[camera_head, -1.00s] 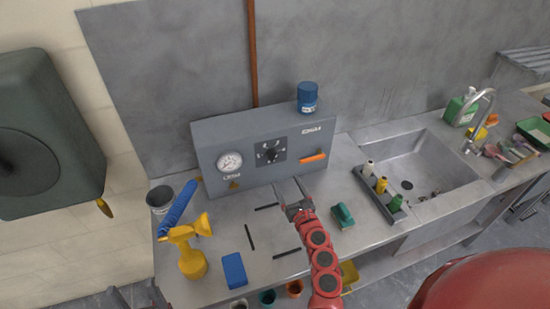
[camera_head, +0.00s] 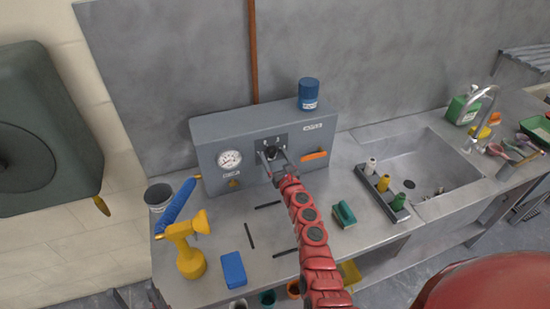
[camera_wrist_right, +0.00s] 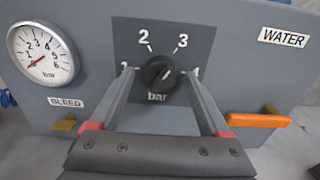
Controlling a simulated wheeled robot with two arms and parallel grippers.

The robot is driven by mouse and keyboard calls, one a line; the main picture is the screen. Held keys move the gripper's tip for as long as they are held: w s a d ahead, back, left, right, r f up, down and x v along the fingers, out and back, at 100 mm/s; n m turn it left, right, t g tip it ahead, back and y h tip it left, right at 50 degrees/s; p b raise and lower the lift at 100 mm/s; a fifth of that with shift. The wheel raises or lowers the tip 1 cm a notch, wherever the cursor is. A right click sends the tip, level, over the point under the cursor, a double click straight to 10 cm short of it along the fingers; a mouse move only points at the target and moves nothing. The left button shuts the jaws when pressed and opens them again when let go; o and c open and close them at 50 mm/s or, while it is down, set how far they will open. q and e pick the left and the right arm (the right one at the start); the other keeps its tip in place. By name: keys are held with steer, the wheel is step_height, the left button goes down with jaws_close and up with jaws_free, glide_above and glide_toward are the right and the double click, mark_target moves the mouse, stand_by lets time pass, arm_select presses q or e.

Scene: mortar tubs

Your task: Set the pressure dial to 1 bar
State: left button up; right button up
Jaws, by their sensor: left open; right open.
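The pressure dial is a black knob (camera_wrist_right: 157,71) on a dark square plate marked "bar", on the front of a grey box (camera_head: 215,148). The 2 and 3 show above it in the right wrist view; the side marks are partly covered by my fingertips. A light mark is on the knob's right side, but its exact setting is hard to read. My right gripper (camera_wrist_right: 160,74) is open, with one finger on each side of the knob and a gap to it; it also shows in the head view (camera_head: 273,157). My left gripper is not in view.
A round gauge (camera_wrist_right: 42,54), its red needle pointing lower left near the low end, is left of the dial. An orange lever (camera_wrist_right: 258,120) labelled WATER is on the right. A blue jar (camera_head: 308,94) stands on the box. A spray bottle (camera_head: 190,260) stands front left.

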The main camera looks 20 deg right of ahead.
steer(key=shift+c, duration=0.2)
jaws_close()
